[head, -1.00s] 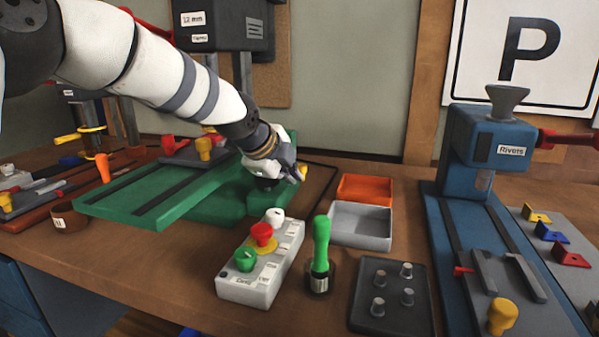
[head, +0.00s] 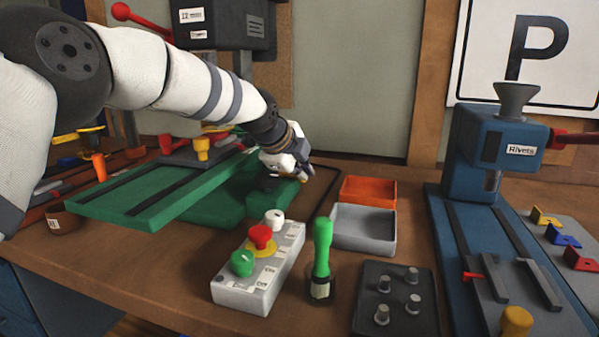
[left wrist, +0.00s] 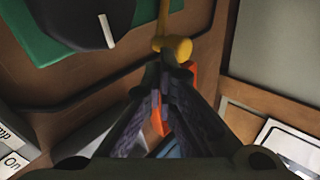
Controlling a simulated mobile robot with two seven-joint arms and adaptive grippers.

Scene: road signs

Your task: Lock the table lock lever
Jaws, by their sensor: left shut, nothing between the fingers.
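A yellow lever (left wrist: 174,46) with a rounded end shows in the left wrist view, just beyond my fingertips. I take it for the table lock lever. In the head view my left gripper covers most or all of it. My left gripper (head: 305,172) is at the right end of the green drill press base (head: 215,195). In the left wrist view its fingers (left wrist: 166,72) are closed together with nothing between them, and the tips are at or touching the yellow lever; contact is not clear. My right gripper is not in view.
A control box (head: 258,270) with red, green and white knobs stands in front. Nearby are a green-handled tool (head: 322,250), a grey tray (head: 363,228), an orange tray (head: 368,191) and a dark peg plate (head: 396,300). A blue rivet press (head: 490,165) stands at the right.

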